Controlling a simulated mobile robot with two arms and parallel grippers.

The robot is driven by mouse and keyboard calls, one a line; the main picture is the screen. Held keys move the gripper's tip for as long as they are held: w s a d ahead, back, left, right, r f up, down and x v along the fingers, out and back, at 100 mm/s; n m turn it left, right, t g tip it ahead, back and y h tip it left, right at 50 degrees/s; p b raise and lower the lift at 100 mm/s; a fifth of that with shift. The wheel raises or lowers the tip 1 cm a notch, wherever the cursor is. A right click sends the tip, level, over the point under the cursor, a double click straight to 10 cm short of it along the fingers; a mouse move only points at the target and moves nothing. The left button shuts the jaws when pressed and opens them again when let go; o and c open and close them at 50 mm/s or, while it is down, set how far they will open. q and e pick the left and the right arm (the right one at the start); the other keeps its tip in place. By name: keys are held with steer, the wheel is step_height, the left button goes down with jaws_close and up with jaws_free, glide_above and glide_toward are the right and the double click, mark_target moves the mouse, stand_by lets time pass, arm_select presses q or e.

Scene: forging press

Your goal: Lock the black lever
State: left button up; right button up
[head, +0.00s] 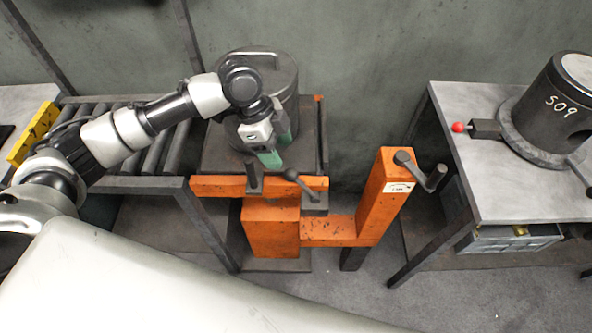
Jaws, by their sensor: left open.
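The black lever (300,184) has a ball knob and sits on a small dark block at the right end of the orange crossbar, in front of the press stand. It slants up and left from the block. My left gripper (279,147), with green fingertips, is open and empty. In the picture it is just above and left of the lever's knob, over the stand top, with no visible contact. A short black post (254,177) stands on the crossbar left of the lever. My right gripper is not in view.
A dark cylinder (262,62) with a handle stands behind my gripper. A black crank (421,172) is on the orange upright (378,205) to the right. A roller conveyor (160,150) is at left.

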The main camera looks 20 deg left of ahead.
mark_target(293, 178)
arm_select(q)
steer(key=x, duration=0.2)
steer(key=s+p+x, duration=0.1)
steer(key=x, duration=0.1)
steer(key=shift+d+f, duration=0.2)
steer(key=shift+f, duration=0.1)
steer(key=x, duration=0.3)
steer(key=shift+w+d+f, duration=0.15)
steer(key=shift+w+f, duration=0.15)
steer(key=shift+f, duration=0.1)
steer(key=shift+s+d+f, duration=0.1)
steer(key=shift+d+f, duration=0.05)
steer(key=shift+f, duration=0.25)
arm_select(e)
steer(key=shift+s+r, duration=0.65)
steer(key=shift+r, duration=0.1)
arm_select(q)
jaws_close()
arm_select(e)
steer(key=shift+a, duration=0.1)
